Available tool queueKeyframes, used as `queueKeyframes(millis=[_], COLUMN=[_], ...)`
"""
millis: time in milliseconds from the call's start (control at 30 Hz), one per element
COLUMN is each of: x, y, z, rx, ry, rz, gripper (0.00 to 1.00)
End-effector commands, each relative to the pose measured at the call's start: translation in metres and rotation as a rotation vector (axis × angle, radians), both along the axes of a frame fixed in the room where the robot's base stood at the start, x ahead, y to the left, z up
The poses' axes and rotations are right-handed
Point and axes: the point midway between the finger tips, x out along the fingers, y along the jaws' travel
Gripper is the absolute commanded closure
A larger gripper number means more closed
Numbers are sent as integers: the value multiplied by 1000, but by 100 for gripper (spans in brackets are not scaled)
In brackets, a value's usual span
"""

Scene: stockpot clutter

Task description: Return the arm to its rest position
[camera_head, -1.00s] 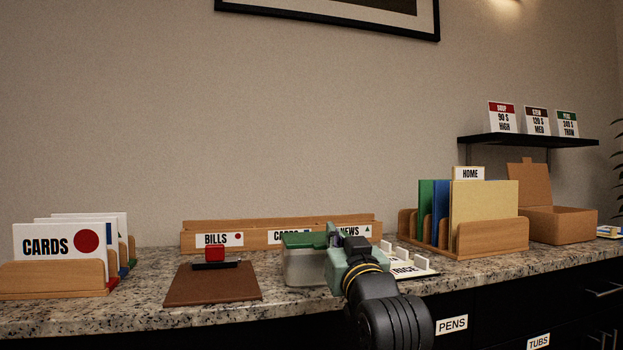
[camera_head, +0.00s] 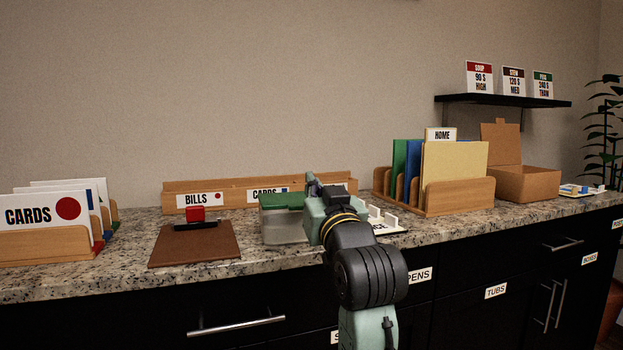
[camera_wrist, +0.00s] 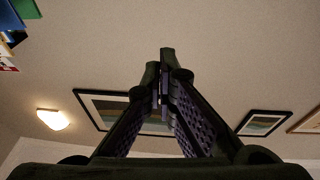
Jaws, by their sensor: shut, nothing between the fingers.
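My gripper (camera_head: 312,186) is at the end of my raised arm, in front of the counter's middle in the head view. The wrist view shows its two fingers (camera_wrist: 162,75) brought together at the tips with nothing between them. The wrist camera faces up toward the wall, with picture frames (camera_wrist: 118,108) and a lit lamp (camera_wrist: 53,119). In the head view my gripper overlaps the right side of a clear tub with a green lid (camera_head: 285,217); I cannot tell whether they touch. My wrist hides part of the wooden sorter (camera_head: 232,186) behind.
On the granite counter (camera_head: 130,275) stand a CARDS holder (camera_head: 45,245), a brown pad (camera_head: 195,245) with a red-handled stamp (camera_head: 195,215), a HOME file rack (camera_head: 450,195) and an open cardboard box (camera_head: 525,183). A shelf (camera_head: 500,100) holds three cards. Drawers line the front below.

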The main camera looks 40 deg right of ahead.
Motion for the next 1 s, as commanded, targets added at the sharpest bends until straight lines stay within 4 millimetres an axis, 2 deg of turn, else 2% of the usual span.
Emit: queueKeyframes(millis=[100, 300, 567, 667, 733, 767, 867, 967, 1000], x=[-23, -49, -58, -56, -49, -44, -17, 14, 24], y=[9, 19, 23, 24, 33, 39, 79, 143, 172], z=[-12, -21, -25, -24, -21, -19, -7, 11, 18], rx=[0, 0, 0, -1, -7, -12, -36, -68, -80], ry=[0, 0, 2, 1, -7, -15, -55, -123, -156], rz=[1, 2, 3, 6, 23, 37, 113, 222, 272], gripper=[100, 100, 100, 100, 100, 100, 100, 100, 100])
